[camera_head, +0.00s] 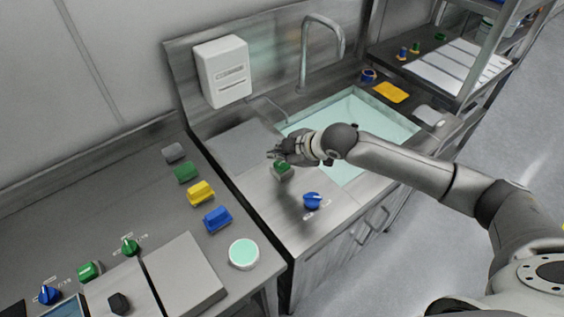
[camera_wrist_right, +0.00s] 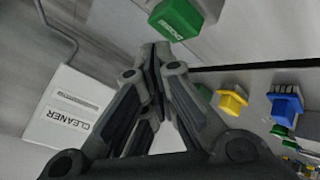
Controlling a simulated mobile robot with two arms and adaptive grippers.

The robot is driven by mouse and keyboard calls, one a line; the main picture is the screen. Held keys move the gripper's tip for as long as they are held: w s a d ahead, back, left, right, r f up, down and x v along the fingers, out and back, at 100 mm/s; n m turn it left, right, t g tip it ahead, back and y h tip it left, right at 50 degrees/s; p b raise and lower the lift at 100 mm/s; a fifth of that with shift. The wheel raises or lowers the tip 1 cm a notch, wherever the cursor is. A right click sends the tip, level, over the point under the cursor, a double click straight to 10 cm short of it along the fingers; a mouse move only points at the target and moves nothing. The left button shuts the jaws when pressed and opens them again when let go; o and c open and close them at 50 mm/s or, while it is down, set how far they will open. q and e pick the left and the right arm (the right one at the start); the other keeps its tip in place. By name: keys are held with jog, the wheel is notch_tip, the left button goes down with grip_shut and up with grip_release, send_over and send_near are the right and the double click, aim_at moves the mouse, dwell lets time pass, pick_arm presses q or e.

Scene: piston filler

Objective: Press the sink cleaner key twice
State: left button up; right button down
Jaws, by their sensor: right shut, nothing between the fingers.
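A white box labelled CLEANER (camera_head: 223,70) hangs on the back wall of the sink unit. It also shows in the right wrist view (camera_wrist_right: 69,117). A green key on a grey base (camera_head: 283,169) stands on the sink unit's top. In the right wrist view the green key (camera_wrist_right: 177,19), with small white lettering, shows just beyond the fingertips. My right gripper (camera_head: 272,154) is shut and empty, above and slightly left of the green key in the head view. I cannot tell whether they touch. My left gripper is not in view.
The sink basin (camera_head: 395,126) with a tall tap (camera_head: 305,50) lies behind my right arm. A blue knob (camera_head: 313,200) is in front of the green key. The left counter (camera_head: 100,210) holds several coloured blocks and knobs. A steel rack stands at the right.

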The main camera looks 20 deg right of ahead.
aim_at(280, 165)
jog(key=shift+f, duration=0.2)
jog(key=shift+f, duration=0.25)
jog(key=shift+f, duration=0.9)
dwell(0.9)
jog(key=shift+r, duration=0.15)
jog(key=shift+r+p, duration=1.1)
jog(key=shift+r, duration=0.05)
notch_tip(280, 165, up, 5)
jog(key=p, duration=0.5)
jog(key=shift+r, duration=0.1)
